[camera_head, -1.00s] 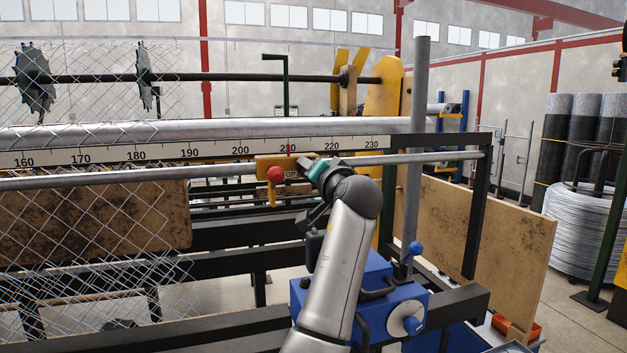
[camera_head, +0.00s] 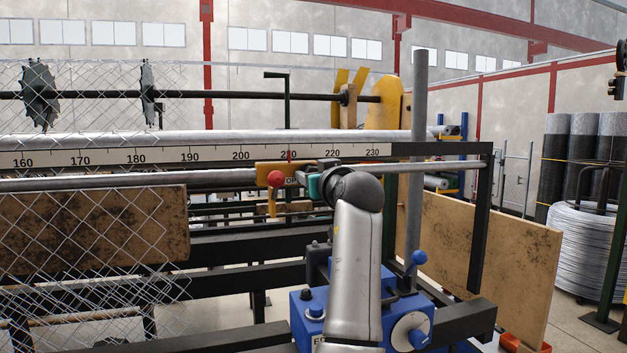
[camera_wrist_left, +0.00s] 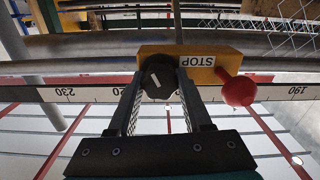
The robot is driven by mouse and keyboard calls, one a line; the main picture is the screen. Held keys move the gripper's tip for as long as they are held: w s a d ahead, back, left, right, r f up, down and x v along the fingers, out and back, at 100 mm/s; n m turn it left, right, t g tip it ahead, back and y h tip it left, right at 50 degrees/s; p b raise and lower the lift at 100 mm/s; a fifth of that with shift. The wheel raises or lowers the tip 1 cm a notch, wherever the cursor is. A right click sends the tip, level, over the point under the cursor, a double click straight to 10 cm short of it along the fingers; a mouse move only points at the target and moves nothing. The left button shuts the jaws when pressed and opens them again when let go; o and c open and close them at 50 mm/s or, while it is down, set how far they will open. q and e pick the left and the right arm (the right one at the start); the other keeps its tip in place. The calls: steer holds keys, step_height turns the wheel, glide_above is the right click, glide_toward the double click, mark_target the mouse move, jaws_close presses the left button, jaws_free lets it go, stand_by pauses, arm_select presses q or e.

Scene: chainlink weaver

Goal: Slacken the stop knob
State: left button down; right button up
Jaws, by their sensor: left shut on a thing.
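The yellow stop block (camera_head: 263,168) sits on the rail under the number scale, its red pointer near the 210 position. The wrist view shows its STOP label (camera_wrist_left: 197,61) upside down. A red ball handle (camera_head: 276,179) sticks out from the block; it also shows in the wrist view (camera_wrist_left: 237,90). The black stop knob (camera_wrist_left: 158,79) with a white mark line is on the block's face. My left gripper (camera_wrist_left: 160,92) is shut on this knob, one finger on each side. In the head view my left gripper (camera_head: 309,176) hides the knob. My right gripper is not in view.
The grey rail (camera_head: 120,183) runs along the block, below the scale (camera_head: 110,158). A grey upright post (camera_head: 420,100) and a black frame (camera_head: 483,220) stand to the right. A blue box with dial (camera_head: 410,330) is below my arm. Chain-link mesh (camera_head: 90,250) hangs at left.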

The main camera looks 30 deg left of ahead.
arm_select(q)
steer(key=shift+f+n, duration=0.1)
steer(key=shift+n, duration=0.2)
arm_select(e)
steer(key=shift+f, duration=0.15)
arm_select(q)
steer(key=shift+c, duration=1.8)
jaws_free()
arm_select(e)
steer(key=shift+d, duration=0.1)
